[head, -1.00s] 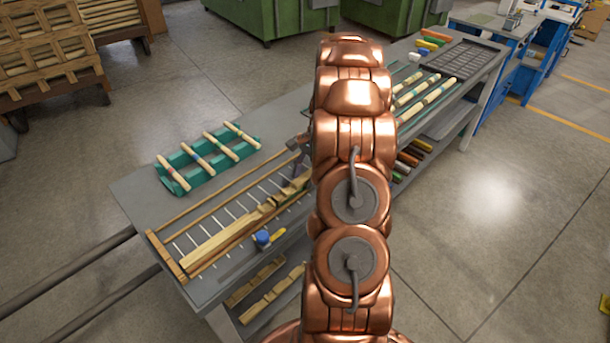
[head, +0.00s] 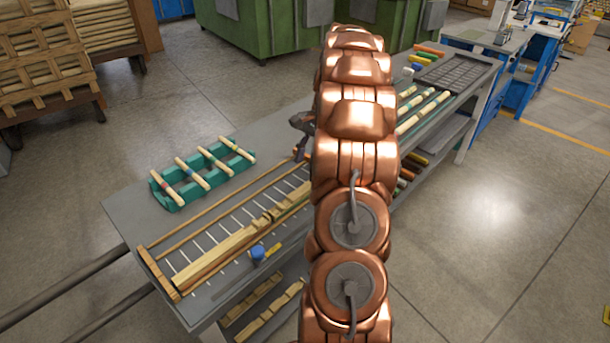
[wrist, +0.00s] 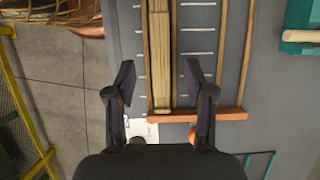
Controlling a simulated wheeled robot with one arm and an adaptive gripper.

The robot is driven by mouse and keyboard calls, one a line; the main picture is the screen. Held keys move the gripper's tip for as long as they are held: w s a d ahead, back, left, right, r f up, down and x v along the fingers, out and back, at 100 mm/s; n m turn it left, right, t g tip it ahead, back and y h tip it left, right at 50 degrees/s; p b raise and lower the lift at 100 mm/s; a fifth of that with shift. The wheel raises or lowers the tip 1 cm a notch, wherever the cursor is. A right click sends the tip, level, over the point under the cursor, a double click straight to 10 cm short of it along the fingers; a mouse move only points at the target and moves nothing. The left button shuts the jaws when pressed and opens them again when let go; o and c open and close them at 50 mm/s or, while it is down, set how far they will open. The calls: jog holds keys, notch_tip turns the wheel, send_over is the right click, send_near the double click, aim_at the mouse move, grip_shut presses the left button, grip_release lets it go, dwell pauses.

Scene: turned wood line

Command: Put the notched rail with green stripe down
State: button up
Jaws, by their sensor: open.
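Pale wooden rails (head: 225,258) lie lengthwise on the slatted rack of the grey bench in the head view. A notched piece (head: 268,216) lies in line with them, and a thin green line shows close by, partly behind my arm. I cannot tell for sure which rail bears the green stripe. In the wrist view my gripper (wrist: 160,85) is open and empty, its two fingers spread on either side of a pale rail (wrist: 160,50) lying below, apart from it. No stripe shows on that part. In the head view my arm hides much of the bench middle.
A teal rack (head: 165,201) with several striped spindles stands behind the rails. A blue-capped container (head: 258,253) and a yellow item are at the front edge. A dark tray (head: 455,72) lies at the far right end. An orange-brown end bar (wrist: 205,116) crosses the rack end.

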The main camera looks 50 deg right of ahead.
jog(key=shift+b+v, duration=0.4)
jog(key=shift+v, duration=1.45)
jog(key=s+a+r+n+g+h, duration=0.1)
jog(key=a+r+n, duration=0.15)
jog(key=a, duration=0.55)
jog(key=s+a+r+n, duration=0.1)
jog(key=s+a+n, duration=0.15)
jog(key=a, duration=0.65)
jog(key=s+a+r+n+g+h, duration=0.1)
jog(key=a+n, duration=0.3)
jog(key=a, duration=0.4)
jog(key=s+a+f+n+h, duration=0.1)
jog(key=s+a+n, duration=0.3)
jog(key=s, duration=0.5)
jog(key=s+a+f+n+h, duration=0.1)
jog(key=s+a+f+n, duration=0.3)
jog(key=s+a, duration=0.4)
jog(key=shift+s+n, duration=0.6)
jog(key=shift+s, duration=0.45)
